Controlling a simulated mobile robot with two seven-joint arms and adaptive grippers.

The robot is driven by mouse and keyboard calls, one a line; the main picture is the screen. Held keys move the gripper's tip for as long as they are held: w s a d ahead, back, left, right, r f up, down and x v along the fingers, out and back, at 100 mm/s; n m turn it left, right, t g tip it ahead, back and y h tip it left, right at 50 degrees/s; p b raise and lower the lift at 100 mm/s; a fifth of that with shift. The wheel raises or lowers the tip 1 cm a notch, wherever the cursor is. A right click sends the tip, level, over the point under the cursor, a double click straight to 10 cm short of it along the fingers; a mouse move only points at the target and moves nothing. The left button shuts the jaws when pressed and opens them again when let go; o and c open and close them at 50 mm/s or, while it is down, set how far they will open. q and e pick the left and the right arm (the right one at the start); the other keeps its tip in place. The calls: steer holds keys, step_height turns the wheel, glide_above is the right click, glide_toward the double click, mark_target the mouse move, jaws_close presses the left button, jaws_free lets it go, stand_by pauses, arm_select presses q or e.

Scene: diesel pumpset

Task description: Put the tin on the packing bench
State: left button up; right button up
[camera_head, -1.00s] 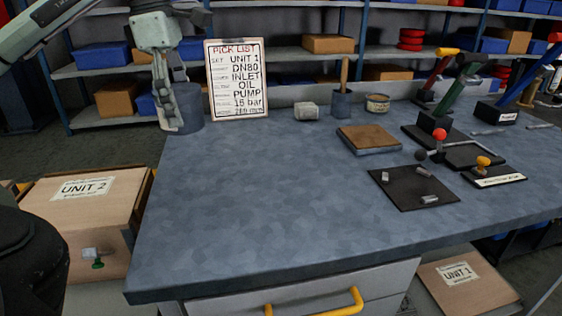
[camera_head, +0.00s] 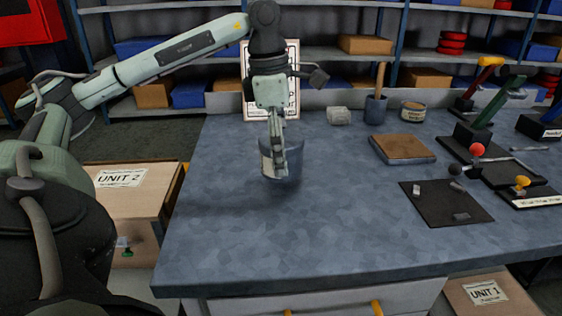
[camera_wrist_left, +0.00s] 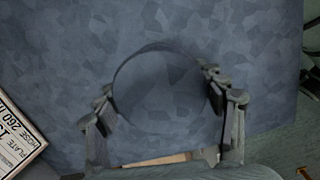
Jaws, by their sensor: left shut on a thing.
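A round blue-grey tin (camera_head: 293,163), coloured much like the bench top, is in my left gripper (camera_head: 273,165). The left wrist view shows the tin (camera_wrist_left: 168,88) from above, with the fingers of the left gripper (camera_wrist_left: 160,100) shut on its two sides. The tin is upright over the left rear part of the packing bench (camera_head: 330,230). A dark shadow lies on the bench to its lower left; I cannot tell whether its base touches the top. My right gripper is not in view.
Behind my left arm stands the pick list board (camera_head: 292,88). To the right are a grey block (camera_head: 339,116), a pot with a handle (camera_head: 376,110), a labelled can (camera_head: 413,112), a brown-topped block (camera_head: 402,149) and a dark mat (camera_head: 447,203). The front-left bench top is clear.

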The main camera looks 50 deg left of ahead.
arm_select(q)
steer(key=shift+a+f, duration=0.1)
steer(key=shift+f, duration=1.3)
steer(key=o, duration=1.6)
steer(key=shift+c, duration=0.2)
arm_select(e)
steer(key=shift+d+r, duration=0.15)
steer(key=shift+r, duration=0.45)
